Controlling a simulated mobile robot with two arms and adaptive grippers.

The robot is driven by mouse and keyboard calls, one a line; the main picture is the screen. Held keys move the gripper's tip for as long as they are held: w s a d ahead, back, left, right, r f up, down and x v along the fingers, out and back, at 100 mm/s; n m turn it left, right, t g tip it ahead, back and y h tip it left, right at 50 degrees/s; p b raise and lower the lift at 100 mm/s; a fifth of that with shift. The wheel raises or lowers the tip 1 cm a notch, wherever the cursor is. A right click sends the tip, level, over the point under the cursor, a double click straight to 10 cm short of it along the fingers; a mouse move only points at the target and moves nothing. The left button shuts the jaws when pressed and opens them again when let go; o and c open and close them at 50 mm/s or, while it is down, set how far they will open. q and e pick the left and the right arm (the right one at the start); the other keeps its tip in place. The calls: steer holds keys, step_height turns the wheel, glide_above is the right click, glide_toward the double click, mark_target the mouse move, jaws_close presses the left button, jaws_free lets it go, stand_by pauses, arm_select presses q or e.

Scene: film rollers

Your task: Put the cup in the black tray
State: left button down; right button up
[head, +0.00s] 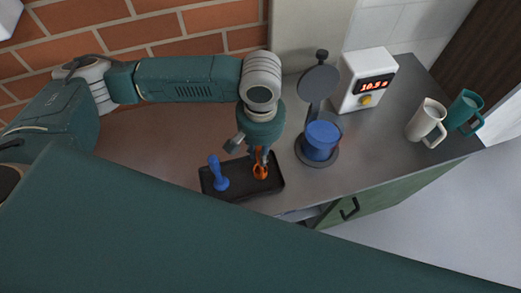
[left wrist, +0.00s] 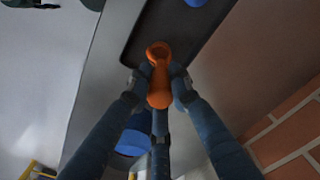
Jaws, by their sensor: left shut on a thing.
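The black tray (head: 238,192) lies on the grey counter, and it fills the top of the left wrist view (left wrist: 200,38). My left gripper (head: 261,160) points down at the tray's right part. It is shut on an orange piece (head: 261,172) with a rounded, hollow-looking end, which shows between the fingertips in the left wrist view (left wrist: 159,75). I cannot tell whether the orange piece touches the tray floor. A blue cup-like container (head: 321,141) stands on a round grey base to the right of the tray. My right gripper is not in view.
A blue knobbed tool (head: 218,174) stands in the tray's left part. A grey stand with a round disc (head: 318,82) rises behind the blue container. A white box with a red display (head: 367,80), a cream mug (head: 425,121) and a teal mug (head: 465,111) stand farther right.

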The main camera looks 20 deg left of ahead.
arm_select(q)
steer(key=c, duration=1.6)
jaws_free()
step_height(320, 180, up, 12)
steer(key=shift+r+b, duration=0.15)
steer(key=shift+b, duration=0.6)
